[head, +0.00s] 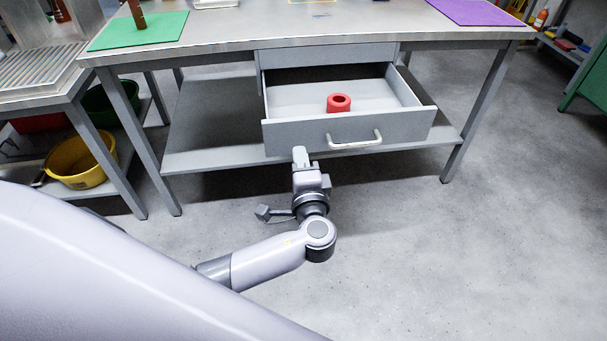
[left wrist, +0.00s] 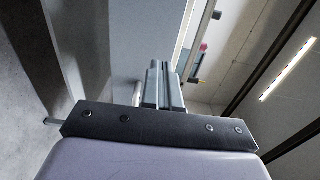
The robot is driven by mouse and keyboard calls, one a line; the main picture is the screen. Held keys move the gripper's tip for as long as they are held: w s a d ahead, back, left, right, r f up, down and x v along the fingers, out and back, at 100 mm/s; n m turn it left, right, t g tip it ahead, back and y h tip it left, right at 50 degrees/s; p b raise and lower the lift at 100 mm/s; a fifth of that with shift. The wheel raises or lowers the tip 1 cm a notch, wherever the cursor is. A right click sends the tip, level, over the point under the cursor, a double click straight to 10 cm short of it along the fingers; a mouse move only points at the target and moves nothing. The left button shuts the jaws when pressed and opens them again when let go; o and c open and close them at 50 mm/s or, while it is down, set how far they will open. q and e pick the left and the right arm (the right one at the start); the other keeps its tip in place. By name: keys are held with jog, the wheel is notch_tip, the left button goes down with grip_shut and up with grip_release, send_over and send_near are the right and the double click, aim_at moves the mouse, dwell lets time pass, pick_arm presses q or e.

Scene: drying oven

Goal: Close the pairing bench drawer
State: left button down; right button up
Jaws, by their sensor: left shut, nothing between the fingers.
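The bench drawer (head: 290,136) is pulled out from under the grey workbench, and its inside shows. Its front carries a pale bar handle (head: 354,140). A red ring-shaped object (head: 339,103) lies in the drawer. My left gripper (head: 299,154) is just in front of the lower left part of the drawer front, left of the handle. Its fingers (left wrist: 164,82) are together and empty in the left wrist view, pointing at a grey panel. I cannot tell whether they touch the drawer front. My right gripper is not in view.
The workbench top (head: 310,28) holds a green mat (head: 120,35) and a purple mat (head: 475,11). A lower shelf (head: 210,145) runs under the bench. A yellow tub (head: 78,170) stands on a rack at left. The floor at right is clear.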

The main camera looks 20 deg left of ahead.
aim_at(294, 130)
pick_arm(q)
jog(key=x, duration=0.5)
jog(key=shift+w+a, duration=0.2)
jog(key=shift+w, duration=0.1)
jog(key=shift+w+a+b, duration=0.25)
jog(key=shift+w+b, duration=0.05)
